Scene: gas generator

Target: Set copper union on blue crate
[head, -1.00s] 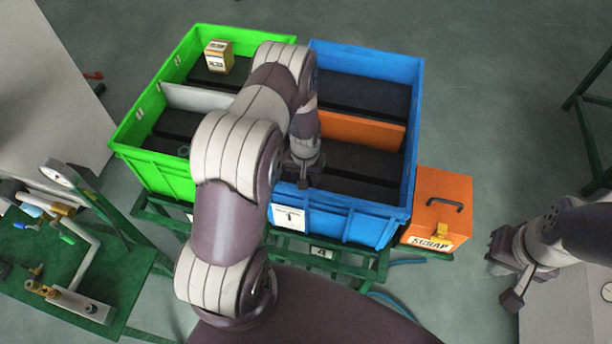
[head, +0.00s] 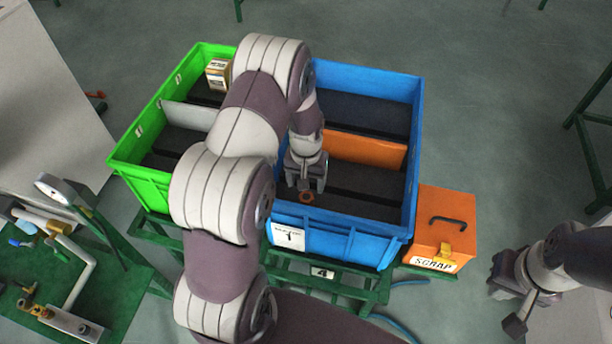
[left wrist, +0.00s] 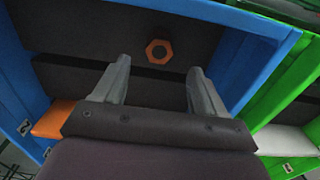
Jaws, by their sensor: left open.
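The copper union (head: 306,197) is a small orange hexagonal ring. It lies on the dark floor of the blue crate (head: 362,240), in the near compartment close to the front wall. In the left wrist view the union (left wrist: 159,51) lies beyond the fingertips, clear of both. My left gripper (head: 308,186) is just above the crate floor beside the union. Its two fingers (left wrist: 160,72) are apart with nothing between them. My right gripper (head: 505,308) is far off at the right, outside the crates; its jaw gap is not clear.
An orange divider (head: 366,150) splits the blue crate. A green crate (head: 140,182) with a small box (head: 218,75) stands at left. An orange scrap box (head: 441,228) stands at right. A green bench with gauge and pipes (head: 70,290) is at lower left.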

